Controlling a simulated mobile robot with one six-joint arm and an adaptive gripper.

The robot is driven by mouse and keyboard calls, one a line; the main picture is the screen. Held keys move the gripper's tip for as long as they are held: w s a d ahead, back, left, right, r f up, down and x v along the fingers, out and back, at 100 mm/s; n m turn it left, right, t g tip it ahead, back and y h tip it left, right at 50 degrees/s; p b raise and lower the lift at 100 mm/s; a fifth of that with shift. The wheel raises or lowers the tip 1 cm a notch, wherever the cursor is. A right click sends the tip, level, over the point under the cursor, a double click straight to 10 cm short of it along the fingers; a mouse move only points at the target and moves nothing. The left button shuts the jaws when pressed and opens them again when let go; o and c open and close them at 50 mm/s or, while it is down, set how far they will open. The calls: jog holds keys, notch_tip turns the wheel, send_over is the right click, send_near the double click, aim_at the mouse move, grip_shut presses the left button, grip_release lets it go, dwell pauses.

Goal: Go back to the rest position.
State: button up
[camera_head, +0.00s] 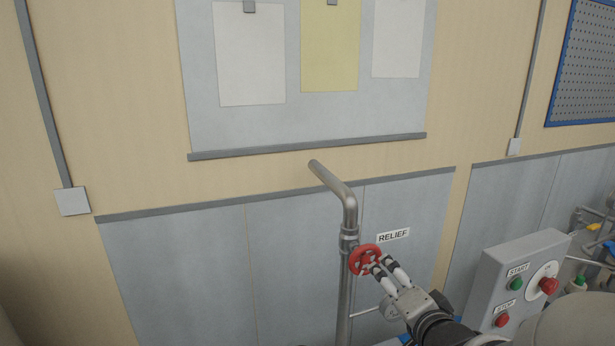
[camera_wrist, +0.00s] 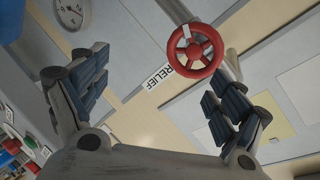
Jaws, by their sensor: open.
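My gripper (camera_head: 384,270) is open and empty, with its fingers pointing at the red valve wheel (camera_head: 364,260) on a grey vertical pipe (camera_head: 349,215). In the head view the fingertips overlap the wheel's right side; I cannot tell whether they touch it. In the wrist view the wheel (camera_wrist: 195,51) shows whole, beyond the fingers and nearer the right one, not between the finger pads. A RELIEF label (camera_head: 393,235) is on the wall behind.
A grey control box (camera_head: 492,270) with START, STOP and a red button stands right of my arm. Pipes and valves (camera_head: 597,245) crowd the far right edge. A board with papers (camera_head: 300,120) hangs on the wall above. The space left of the pipe looks clear.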

jog(key=s+a+n+g, duration=0.1)
jog(key=s+n+g, duration=0.2)
jog(key=s, duration=0.6)
jog(key=s+a+f+n+g+b, duration=0.1)
jog(key=s+a+n+g, duration=0.1)
jog(key=s, duration=0.7)
jog(key=s+a+f+n+g+h, duration=0.1)
jog(key=s+n+g, duration=0.3)
jog(key=s, duration=0.5)
jog(key=shift+s+a+f+n+g+b, duration=0.2)
jog(key=shift+s+n+g+b, duration=0.2)
jog(key=shift+n, duration=0.3)
